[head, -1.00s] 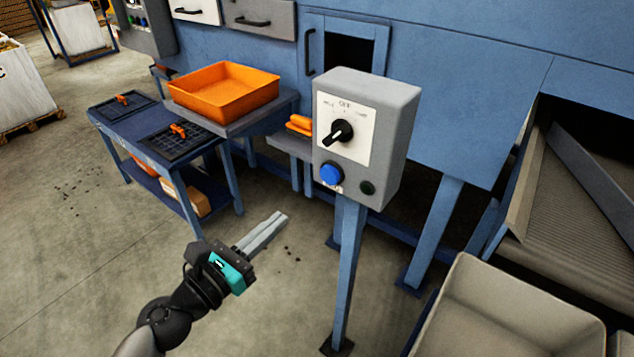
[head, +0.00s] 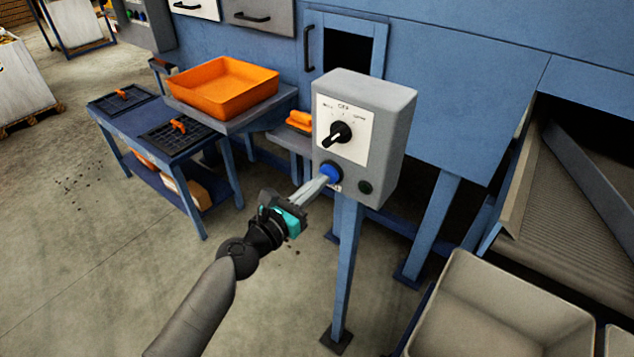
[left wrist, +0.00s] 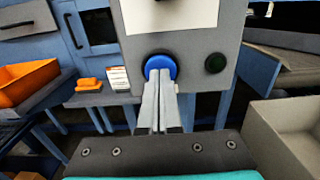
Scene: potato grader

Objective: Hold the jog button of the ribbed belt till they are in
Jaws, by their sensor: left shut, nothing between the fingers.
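The blue jog button (head: 331,172) is on the front of a grey control box (head: 392,135) on a blue post. Above it, a black rotary knob (head: 338,133) sits on a white plate. My left gripper (head: 322,182) is shut and empty, its fingertips at the button's lower edge. In the left wrist view the blue button (left wrist: 160,65) shows just beyond the fingertips (left wrist: 160,78); I cannot tell how far it is pressed. The ribbed belt (head: 575,215) lies at the right, with no potatoes seen on its visible part. My right gripper is not in view.
A dark green button (head: 366,188) is right of the blue one. A pale open bin (head: 455,290) stands at the lower right, below the belt. An orange tray (head: 222,105) and a blue table (head: 135,120) stand at the left.

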